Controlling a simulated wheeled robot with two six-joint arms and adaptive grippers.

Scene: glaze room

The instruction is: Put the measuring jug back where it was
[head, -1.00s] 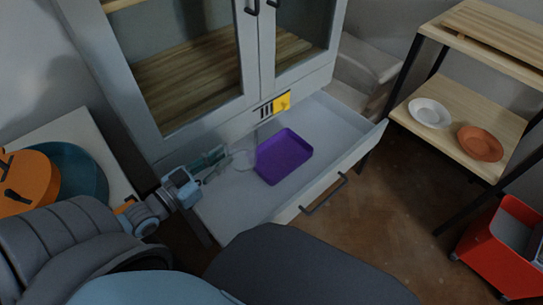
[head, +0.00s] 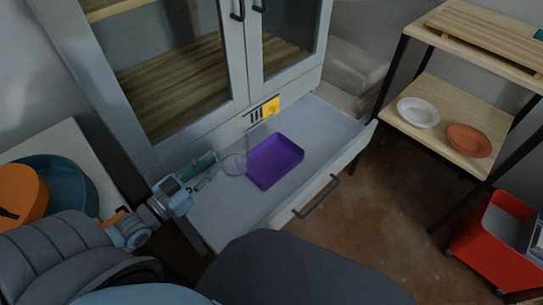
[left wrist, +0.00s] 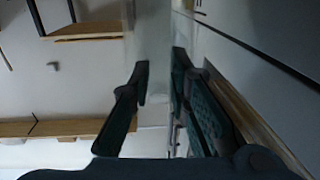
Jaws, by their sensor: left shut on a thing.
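The measuring jug (head: 235,163) looks clear and see-through, and its outline is faint. My left gripper (head: 208,172) is shut on it and holds it over the left part of the open drawer (head: 335,125), just left of the purple tray (head: 278,158). I cannot tell whether the jug touches the drawer floor. In the left wrist view, the two dark green fingers (left wrist: 160,78) stand on either side of a pale see-through strip, likely the jug. My right gripper is not in view.
The cabinet (head: 150,155) with glass doors stands above the drawer. At right a shelf (head: 440,135) carries a white plate (head: 418,112) and a terracotta plate (head: 468,140). A red bin (head: 485,250) stands below. Orange and teal round things (head: 75,185) lie at left.

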